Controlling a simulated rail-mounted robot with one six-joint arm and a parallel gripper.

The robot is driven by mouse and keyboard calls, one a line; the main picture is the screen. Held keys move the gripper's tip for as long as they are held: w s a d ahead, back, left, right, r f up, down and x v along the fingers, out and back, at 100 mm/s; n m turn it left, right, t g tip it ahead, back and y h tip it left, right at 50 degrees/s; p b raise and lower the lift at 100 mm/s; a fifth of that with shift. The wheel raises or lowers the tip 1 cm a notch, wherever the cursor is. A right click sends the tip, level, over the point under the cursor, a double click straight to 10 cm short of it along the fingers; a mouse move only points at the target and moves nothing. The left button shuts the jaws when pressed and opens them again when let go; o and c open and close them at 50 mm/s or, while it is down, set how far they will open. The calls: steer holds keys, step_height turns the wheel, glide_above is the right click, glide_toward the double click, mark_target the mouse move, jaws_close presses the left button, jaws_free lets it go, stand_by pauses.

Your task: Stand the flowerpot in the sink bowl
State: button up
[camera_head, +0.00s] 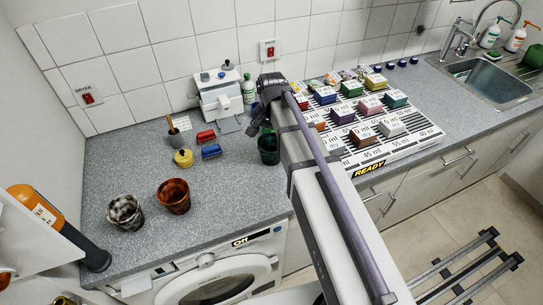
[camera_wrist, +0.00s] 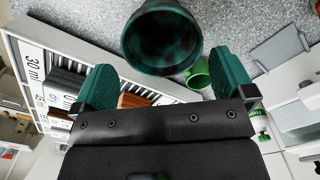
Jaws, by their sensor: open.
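Several pots stand on the grey counter. A dark green pot (camera_head: 268,150) stands left of the labelled rack, partly hidden by my arm. A brown-red pot (camera_head: 174,196) and a black-and-white mottled pot (camera_head: 126,212) stand at the front left. I cannot tell which one is the flowerpot. The sink bowl (camera_head: 500,84) is at the far right. My gripper (camera_head: 263,116) is above the counter near the green pot. In the wrist view my gripper (camera_wrist: 163,60) is open and empty, and the dark green pot (camera_wrist: 160,40) shows ahead of its green fingers, apart from them.
A labelled rack (camera_head: 388,158) with several coloured boxes lies between my arm and the sink. Tap and bottles border the sink. Counter around the left pots is clear.

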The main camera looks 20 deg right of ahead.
mark_target(271, 143)
step_height(271, 143, down, 5)
steer(key=b, duration=0.4)
steer(key=shift+w+f+b, duration=0.1)
steer(key=shift+w+b, duration=0.05)
steer(key=shift+b, duration=0.15)
steer(key=shift+r, duration=0.25)
steer(key=c, duration=0.6)
